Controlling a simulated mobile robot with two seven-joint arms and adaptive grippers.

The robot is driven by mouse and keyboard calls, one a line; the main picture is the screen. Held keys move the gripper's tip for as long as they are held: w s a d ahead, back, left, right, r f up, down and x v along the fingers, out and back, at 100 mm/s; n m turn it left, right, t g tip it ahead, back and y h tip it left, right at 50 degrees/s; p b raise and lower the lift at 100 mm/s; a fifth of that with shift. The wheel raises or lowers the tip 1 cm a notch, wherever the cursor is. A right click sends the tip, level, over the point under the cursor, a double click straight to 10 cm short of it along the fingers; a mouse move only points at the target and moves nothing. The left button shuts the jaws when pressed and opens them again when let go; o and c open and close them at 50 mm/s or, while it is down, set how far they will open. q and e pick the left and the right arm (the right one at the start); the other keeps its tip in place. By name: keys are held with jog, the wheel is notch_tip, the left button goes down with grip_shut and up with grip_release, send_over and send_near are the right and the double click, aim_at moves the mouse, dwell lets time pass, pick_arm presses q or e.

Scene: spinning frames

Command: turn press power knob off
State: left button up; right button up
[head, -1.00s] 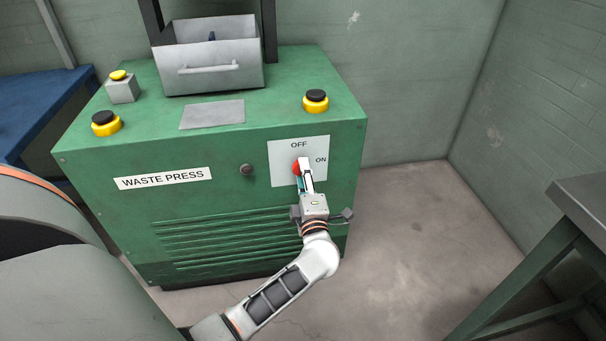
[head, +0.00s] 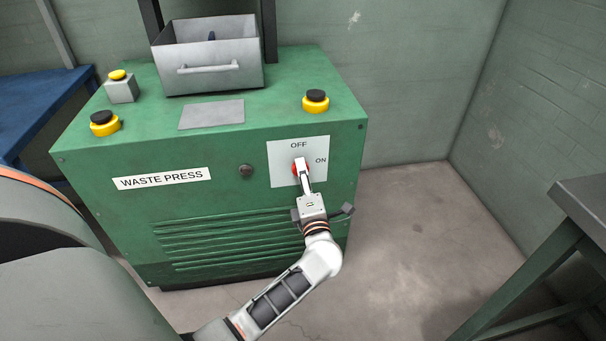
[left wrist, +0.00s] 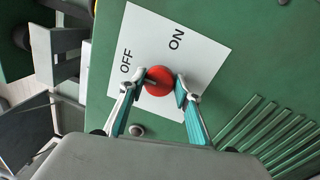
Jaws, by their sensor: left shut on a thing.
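The red power knob (head: 295,170) sits on a white plate (head: 318,148) marked OFF and ON, on the front of the green waste press (head: 215,195). OFF is at the plate's top and ON at its right in the head view. My left gripper (head: 301,166) is shut on the knob and hides part of it. In the left wrist view, the fingers of the left gripper (left wrist: 155,85) stand on either side of the round red knob (left wrist: 160,76). A dark mark shows on the knob's face, towards the OFF side. My right gripper is not in view.
Yellow and black buttons (head: 316,101) and a grey metal bin (head: 210,70) are on the press top. A small dark round fitting (head: 246,171) is left of the plate. A grey table (head: 585,200) stands at right, with clear floor (head: 410,240) between.

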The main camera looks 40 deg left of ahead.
pick_arm(q)
jog(key=o, duration=1.1)
jog(key=v, duration=1.2)
